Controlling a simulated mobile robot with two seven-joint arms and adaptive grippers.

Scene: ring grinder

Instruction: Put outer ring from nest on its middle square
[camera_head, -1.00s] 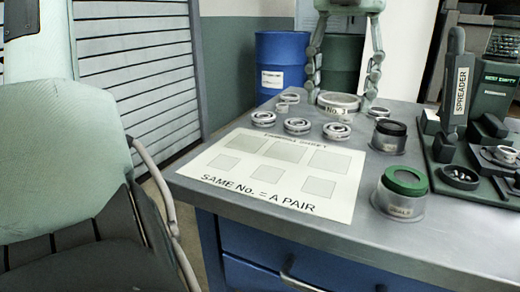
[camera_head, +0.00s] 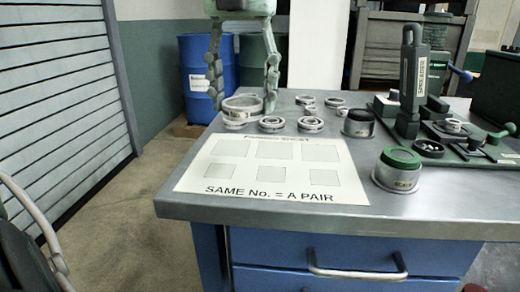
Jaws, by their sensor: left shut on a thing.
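My left gripper (camera_head: 243,103) hangs down from the top of the head view, its two fingers shut on opposite sides of a large pale outer ring (camera_head: 240,115). The ring is level and appears near the far left edge of the white sheet (camera_head: 205,187); its height above the table is unclear. The sheet has a far row of larger grey squares and a near row of smaller ones. The middle larger square (camera_head: 273,149) is bare. My right gripper is not in view.
Several small rings (camera_head: 271,124) lie behind the sheet. A black-topped pot (camera_head: 358,123) and a green-topped pot (camera_head: 398,170) stand to its right. The upright spreader (camera_head: 412,85) and a dark fixture board are farther right. A blue barrel (camera_head: 197,75) stands behind the table.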

